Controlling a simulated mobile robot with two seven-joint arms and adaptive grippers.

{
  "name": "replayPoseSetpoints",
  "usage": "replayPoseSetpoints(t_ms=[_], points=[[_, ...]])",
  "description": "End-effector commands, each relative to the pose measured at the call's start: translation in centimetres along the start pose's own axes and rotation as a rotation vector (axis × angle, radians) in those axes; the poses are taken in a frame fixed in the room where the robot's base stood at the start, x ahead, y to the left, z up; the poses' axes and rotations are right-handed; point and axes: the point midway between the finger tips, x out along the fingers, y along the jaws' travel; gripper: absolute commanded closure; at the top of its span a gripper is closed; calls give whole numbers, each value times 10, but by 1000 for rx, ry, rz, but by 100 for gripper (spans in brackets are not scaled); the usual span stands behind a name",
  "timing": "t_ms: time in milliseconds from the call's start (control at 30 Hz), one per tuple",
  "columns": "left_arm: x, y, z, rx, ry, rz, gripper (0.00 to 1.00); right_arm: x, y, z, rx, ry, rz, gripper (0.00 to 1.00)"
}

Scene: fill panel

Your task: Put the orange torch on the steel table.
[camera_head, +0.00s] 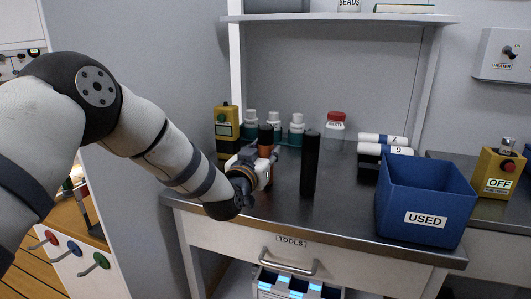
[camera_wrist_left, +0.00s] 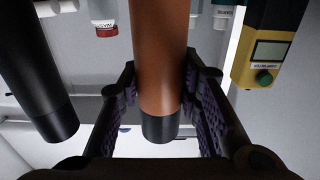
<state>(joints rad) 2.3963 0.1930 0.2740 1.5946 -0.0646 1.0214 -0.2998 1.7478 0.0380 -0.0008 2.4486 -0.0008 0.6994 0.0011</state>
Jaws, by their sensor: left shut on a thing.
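The orange torch (camera_wrist_left: 158,55) is upright, an orange-brown cylinder with a black end, between the two fingers of my left gripper (camera_wrist_left: 162,105) in the left wrist view. In the head view the torch (camera_head: 265,134) shows its black top above my left gripper (camera_head: 264,166), which is shut around its body. The gripper hides much of the torch, and I cannot tell whether its base touches the steel table (camera_head: 340,208). My right gripper is not in view.
A black cylinder (camera_head: 310,165) stands upright just right of the torch. Behind are several white-capped bottles (camera_head: 297,130), a yellow meter (camera_head: 227,130) and a red-lidded jar (camera_head: 335,130). A blue USED bin (camera_head: 397,210) stands at the right. Bare tabletop lies in front of the black cylinder.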

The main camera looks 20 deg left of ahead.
Motion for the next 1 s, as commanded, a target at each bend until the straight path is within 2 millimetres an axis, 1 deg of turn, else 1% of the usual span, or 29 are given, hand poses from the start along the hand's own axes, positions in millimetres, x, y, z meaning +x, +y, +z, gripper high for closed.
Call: replayPoseSetpoints(t_ms=[33, 100, 133, 167, 200, 233, 467, 567, 667, 767, 900, 1000], points=[[0, 0, -2, 0, 4, 0, 100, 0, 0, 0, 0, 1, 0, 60], [0, 0, 1, 0, 3, 0, 100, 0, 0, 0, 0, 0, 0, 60], [0, 0, 2, 1, 0, 0, 67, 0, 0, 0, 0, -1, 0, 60], [0, 0, 2, 1, 0, 0, 60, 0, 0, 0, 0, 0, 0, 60], [0, 0, 2, 1, 0, 0, 51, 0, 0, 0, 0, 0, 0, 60], [0, 0, 2, 1, 0, 0, 49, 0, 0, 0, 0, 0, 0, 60], [0, 0, 2, 0, 1, 0, 49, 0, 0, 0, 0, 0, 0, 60], [-1, 0, -3, 0, 2, 0, 49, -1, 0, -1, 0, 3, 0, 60], [-16, 0, -5, 1, 2, 1, 49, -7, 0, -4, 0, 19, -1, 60], [-40, 0, -8, 1, 4, 1, 49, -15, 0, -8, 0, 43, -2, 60], [-78, 0, -8, 1, 6, 0, 49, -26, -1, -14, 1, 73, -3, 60], [-100, 0, -6, 0, 4, 1, 49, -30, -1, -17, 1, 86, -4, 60]])
